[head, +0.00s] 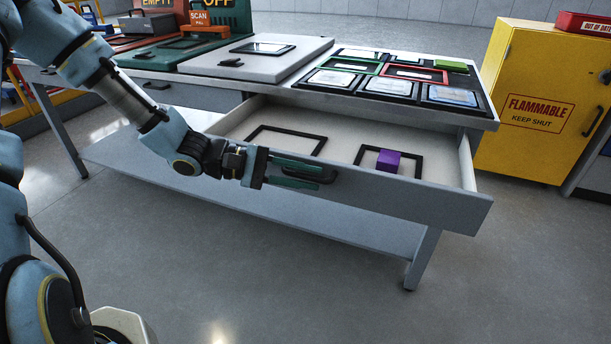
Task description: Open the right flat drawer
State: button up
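The right flat drawer (400,197) of the grey workbench stands pulled well out, with its inside in plain view. A black handle (328,177) is on its front face. My gripper (318,177) lies along the drawer front from the left, at the handle. Its two green fingers are apart, one above and one below the handle; I cannot tell whether they press on it. Inside the drawer are two black frames, one empty (258,131) and one (417,160) with a purple block (389,160) at it.
The bench top (482,122) carries framed cards on a black tray, a grey case (290,45) and a green case (160,58). A yellow flammables cabinet (530,85) stands at the right. The floor (500,290) in front of the drawer is clear.

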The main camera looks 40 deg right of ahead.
jog(key=shift+w, duration=0.1)
jog(key=v, duration=1)
jog(key=shift+w+a, duration=0.2)
jog(key=shift+a, duration=0.1)
jog(key=a+f+t+y, duration=0.4)
jog(key=a+y, duration=0.3)
jog(key=a, duration=0.6)
jog(key=w+a+r+t+y, duration=0.1)
jog(key=w+a+t+y, duration=0.1)
jog(key=a, duration=0.4)
jog(key=w+a+r+t+y, duration=0.2)
jog(key=a+t, duration=0.1)
jog(key=a, duration=0.3)
jog(key=a+r+t+p, duration=0.1)
jog(key=a+r+p, duration=0.1)
jog(key=r+p, duration=0.4)
jog(key=w+a+r+t+y+p, duration=0.1)
jog(key=r+p, duration=0.6)
jog(key=r, duration=0.3)
jog(key=shift+a+p, duration=0.3)
jog(key=shift+a, duration=0.1)
